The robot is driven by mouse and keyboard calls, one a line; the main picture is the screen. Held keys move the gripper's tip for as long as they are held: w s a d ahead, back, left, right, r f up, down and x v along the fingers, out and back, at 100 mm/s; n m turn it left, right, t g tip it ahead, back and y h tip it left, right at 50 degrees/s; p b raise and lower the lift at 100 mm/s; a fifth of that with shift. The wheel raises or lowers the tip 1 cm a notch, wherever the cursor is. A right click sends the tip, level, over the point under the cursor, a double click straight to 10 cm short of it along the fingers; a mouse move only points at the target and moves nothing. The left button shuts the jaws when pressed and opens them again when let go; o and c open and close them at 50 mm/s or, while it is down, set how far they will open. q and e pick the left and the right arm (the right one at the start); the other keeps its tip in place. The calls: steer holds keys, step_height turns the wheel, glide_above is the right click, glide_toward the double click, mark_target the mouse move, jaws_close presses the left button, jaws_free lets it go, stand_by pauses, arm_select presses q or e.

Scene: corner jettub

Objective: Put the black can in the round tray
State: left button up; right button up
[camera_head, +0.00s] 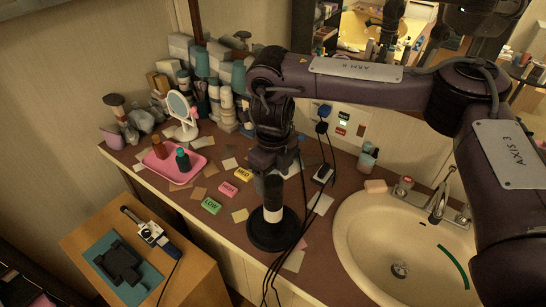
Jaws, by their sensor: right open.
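The black can (273,193) has a white band (273,214) near its bottom. It stands upright in the middle of the round black tray (262,243), on the brown counter. My right gripper (274,169) points down from above, directly over the can's top. It is open; the dark fingers blend with the can, so I cannot tell if they touch it or still flank its top. The left gripper is not in view.
A pink tray (184,177) with two small bottles is at the left. Coloured blocks (228,188) and paper notes lie left of the round tray. The sink (355,235) is at the right.

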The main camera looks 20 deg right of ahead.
step_height(320, 180, up, 7)
steer(key=shift+r, duration=0.1)
steer(key=shift+s, duration=0.1)
stand_by(0.6)
